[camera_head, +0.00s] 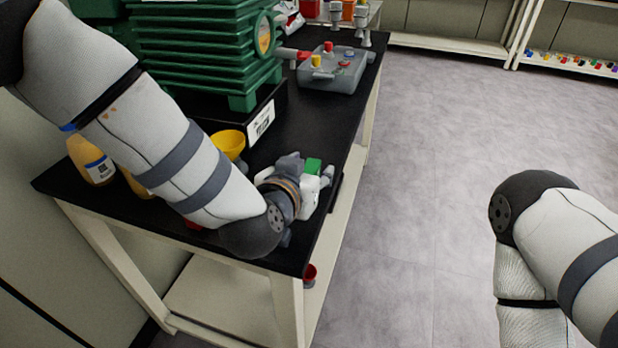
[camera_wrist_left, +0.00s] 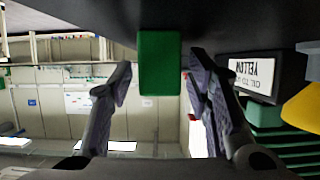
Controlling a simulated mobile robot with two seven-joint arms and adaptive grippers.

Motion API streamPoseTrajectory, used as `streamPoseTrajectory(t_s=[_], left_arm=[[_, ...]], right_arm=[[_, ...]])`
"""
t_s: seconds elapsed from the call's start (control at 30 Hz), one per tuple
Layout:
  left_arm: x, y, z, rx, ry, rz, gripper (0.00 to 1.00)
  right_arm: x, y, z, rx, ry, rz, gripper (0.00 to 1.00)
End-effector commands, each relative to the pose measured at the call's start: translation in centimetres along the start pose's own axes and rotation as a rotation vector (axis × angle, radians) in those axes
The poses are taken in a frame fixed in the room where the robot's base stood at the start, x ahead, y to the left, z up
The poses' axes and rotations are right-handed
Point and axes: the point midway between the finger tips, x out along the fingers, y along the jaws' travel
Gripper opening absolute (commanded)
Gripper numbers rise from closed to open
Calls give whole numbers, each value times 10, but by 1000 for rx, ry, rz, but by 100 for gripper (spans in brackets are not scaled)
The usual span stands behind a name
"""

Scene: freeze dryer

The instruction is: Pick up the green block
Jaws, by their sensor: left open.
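The green block (camera_head: 313,166) is on the black tabletop near its right edge. It is partly hidden by my left gripper (camera_head: 308,190). In the left wrist view, which appears upside down, the green block (camera_wrist_left: 159,62) meets the dark tabletop at the top of the picture. My left gripper (camera_wrist_left: 160,80) is open there, with one finger on each side of the block. Gaps show between the block and both fingers. My right arm is at the right over the floor in the head view; its gripper is not in view.
A large green finned machine (camera_head: 190,45) stands on the black table (camera_head: 345,135), with a white label below it. A yellow cup (camera_head: 228,144) and a bottle (camera_head: 90,158) are near my left arm. The right-hand floor is clear.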

Motion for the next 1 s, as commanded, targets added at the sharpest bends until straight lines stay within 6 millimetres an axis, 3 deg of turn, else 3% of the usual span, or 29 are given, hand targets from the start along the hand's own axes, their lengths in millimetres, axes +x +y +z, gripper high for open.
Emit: streamPoseTrajectory(t_s=[0.17,0.3,0.37,0.73,0.9,1.0], left_arm=[[-1,0,-2,1,3,0,43],[-1,0,-2,1,3,0,11],[-1,0,-2,1,3,0,0],[-3,0,-6,2,4,0,0],[-15,0,-37,4,14,-2,0],[-45,-9,-57,6,19,-3,0]], right_arm=[[-1,0,0,0,3,0,40],[-1,0,0,0,3,0,40],[-1,0,0,0,3,0,40],[-3,0,-1,0,7,0,40],[-13,0,-6,0,33,-1,40],[-26,-1,-13,1,70,-3,40]])
